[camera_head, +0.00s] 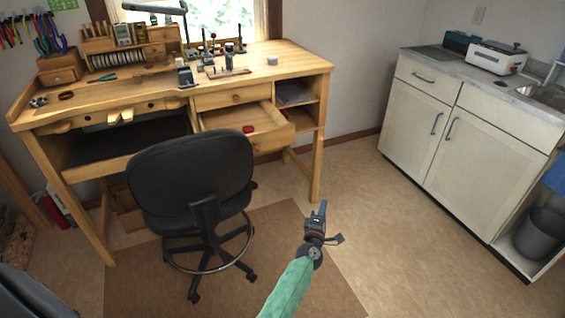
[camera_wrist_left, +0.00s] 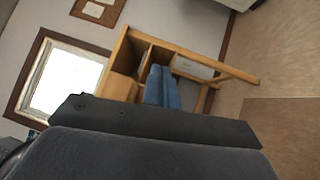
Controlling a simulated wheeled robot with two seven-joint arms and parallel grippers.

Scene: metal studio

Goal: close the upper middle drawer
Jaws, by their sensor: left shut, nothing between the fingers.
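The wooden workbench (camera_head: 290,60) stands against the back wall. In its middle section a light wood drawer (camera_head: 232,126) is pulled out, with a small red item inside. Just above it, a drawer front (camera_head: 232,97) with a small knob looks shut. My left gripper (camera_head: 322,209) is in front of the bench, low and to the right of the open drawer, clearly apart from it. Its blue fingers (camera_wrist_left: 163,87) are together and empty, with part of the bench (camera_wrist_left: 185,48) beyond them in the wrist view. My right gripper is not in view.
A black swivel chair (camera_head: 192,175) stands in front of the bench, left of the open drawer and close to it. White cabinets (camera_head: 470,150) with a sink stand at right. The floor between chair and cabinets is clear.

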